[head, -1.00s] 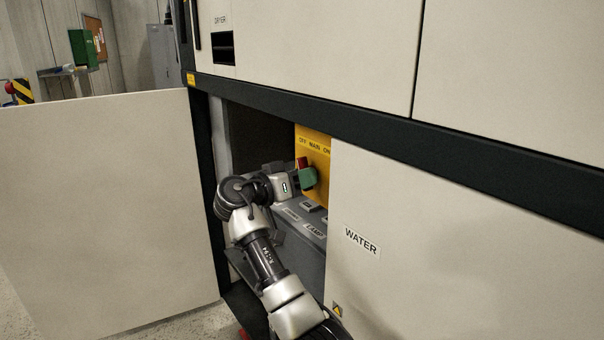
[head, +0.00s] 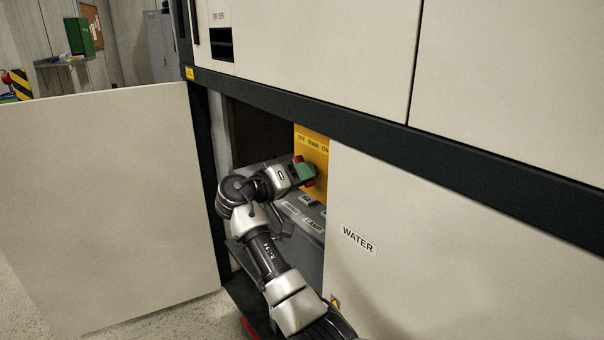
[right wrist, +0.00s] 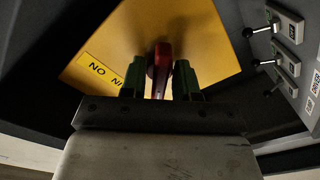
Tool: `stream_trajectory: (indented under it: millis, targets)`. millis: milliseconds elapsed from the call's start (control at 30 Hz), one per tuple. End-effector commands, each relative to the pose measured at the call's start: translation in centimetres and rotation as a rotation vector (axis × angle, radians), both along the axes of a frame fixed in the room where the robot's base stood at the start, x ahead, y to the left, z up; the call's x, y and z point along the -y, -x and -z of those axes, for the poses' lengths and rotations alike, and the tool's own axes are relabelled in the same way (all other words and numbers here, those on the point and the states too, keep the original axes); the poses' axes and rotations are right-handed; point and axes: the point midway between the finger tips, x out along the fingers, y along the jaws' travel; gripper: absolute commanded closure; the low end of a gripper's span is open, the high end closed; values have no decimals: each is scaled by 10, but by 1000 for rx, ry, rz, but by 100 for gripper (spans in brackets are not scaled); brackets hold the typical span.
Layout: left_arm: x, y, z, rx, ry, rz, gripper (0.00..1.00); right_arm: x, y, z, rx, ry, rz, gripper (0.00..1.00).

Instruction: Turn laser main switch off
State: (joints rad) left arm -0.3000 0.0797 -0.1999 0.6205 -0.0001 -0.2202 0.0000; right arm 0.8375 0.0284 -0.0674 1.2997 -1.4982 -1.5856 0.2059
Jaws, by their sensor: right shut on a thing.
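The laser main switch has a red handle (head: 309,183) on a yellow plate (head: 318,172) lettered OFF, MAIN, ON, inside the open lower bay of the cabinet. My right gripper (head: 303,171), with green fingers, is at the plate and shut on the handle. In the head view the fingers cover the handle's middle, and red shows on both sides of them. In the right wrist view the red handle (right wrist: 160,70) stands between the two green fingers (right wrist: 159,78), with the yellow plate (right wrist: 200,35) behind. My left gripper is not in view.
The open door panel (head: 110,200) stands at the left of the bay. The WATER panel (head: 450,250) closes the right side. A dark cabinet rail (head: 400,140) runs above. Several small toggle switches (right wrist: 268,62) sit beside the plate, close to my wrist.

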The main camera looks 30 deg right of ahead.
Motion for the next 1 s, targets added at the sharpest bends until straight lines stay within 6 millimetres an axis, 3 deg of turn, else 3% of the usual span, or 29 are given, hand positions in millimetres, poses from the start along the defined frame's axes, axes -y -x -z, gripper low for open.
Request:
stream_trajectory:
  millis: [233, 267, 300, 667, 1000]
  targets:
    - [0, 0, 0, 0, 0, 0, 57, 0, 0, -1, 1, 1, -1, 93]
    - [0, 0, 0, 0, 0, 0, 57, 0, 0, -1, 1, 1, -1, 67]
    - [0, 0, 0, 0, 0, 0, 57, 0, 0, -1, 1, 2, -1, 60]
    - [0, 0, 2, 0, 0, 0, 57, -6, 0, 0, 2, 1, -2, 60]
    - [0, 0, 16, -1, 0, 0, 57, -68, 2, 2, 1, -1, -4, 60]
